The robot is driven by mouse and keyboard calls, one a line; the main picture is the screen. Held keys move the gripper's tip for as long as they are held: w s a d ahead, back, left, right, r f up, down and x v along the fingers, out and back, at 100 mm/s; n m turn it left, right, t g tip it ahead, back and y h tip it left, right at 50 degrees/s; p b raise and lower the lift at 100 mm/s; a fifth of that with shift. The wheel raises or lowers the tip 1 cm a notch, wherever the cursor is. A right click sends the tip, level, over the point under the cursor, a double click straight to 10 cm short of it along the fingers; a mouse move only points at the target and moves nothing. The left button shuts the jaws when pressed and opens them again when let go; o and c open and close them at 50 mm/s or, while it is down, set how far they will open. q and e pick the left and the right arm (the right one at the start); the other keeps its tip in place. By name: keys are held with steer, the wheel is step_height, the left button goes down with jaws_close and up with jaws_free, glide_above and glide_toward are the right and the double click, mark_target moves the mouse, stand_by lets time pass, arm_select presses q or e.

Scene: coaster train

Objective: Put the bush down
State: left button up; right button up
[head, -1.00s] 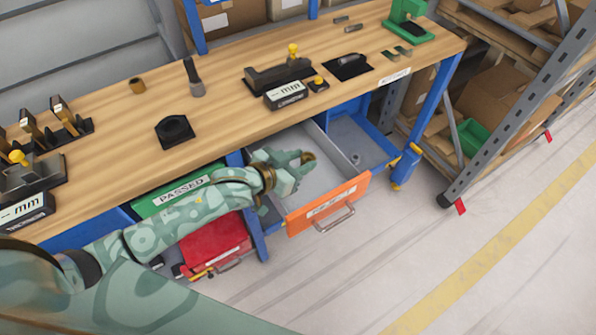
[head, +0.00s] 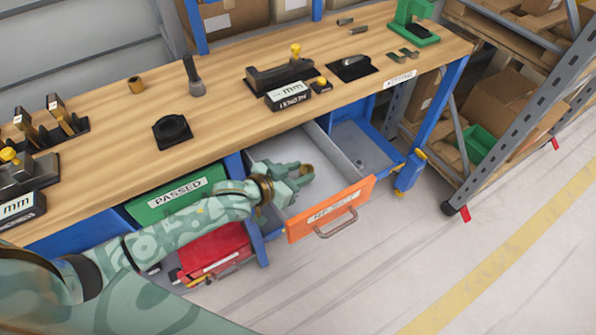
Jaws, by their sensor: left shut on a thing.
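The bush (head: 308,169) is a small brown-bronze ring at the tip of my left gripper (head: 302,172). The gripper is shut on it and mostly hides it. My left arm reaches in from the lower left, in front of the bench. The gripper is over the open grey drawer with the orange front (head: 331,209), inside its outline in the head view. I cannot tell whether the bush touches the drawer floor. My right gripper is not in view.
Another bronze bush (head: 136,84) stands on the wooden bench top (head: 225,105). Black gauges, a dark round fixture (head: 172,131) and a green press (head: 413,25) are also there. A green PASSED drawer (head: 176,197) and a red box (head: 214,251) are beside my arm. A blue tray compartment (head: 362,150) is to the right.

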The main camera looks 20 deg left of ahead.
arm_select(q)
steer(key=shift+s+f, duration=0.2)
steer(key=shift+f, duration=0.15)
steer(key=o, duration=1.1)
steer(key=shift+f, duration=0.15)
steer(key=shift+c, duration=0.2)
steer(key=shift+s+f, duration=0.1)
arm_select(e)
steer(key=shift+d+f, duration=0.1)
arm_select(q)
steer(key=shift+d+r, duration=0.1)
steer(key=shift+r, duration=0.1)
steer(key=r+p+v, duration=0.1)
steer(key=p+v, duration=0.3)
steer(key=v, duration=0.8)
steer(key=shift+w+r, duration=0.2)
steer(key=shift+r, duration=0.05)
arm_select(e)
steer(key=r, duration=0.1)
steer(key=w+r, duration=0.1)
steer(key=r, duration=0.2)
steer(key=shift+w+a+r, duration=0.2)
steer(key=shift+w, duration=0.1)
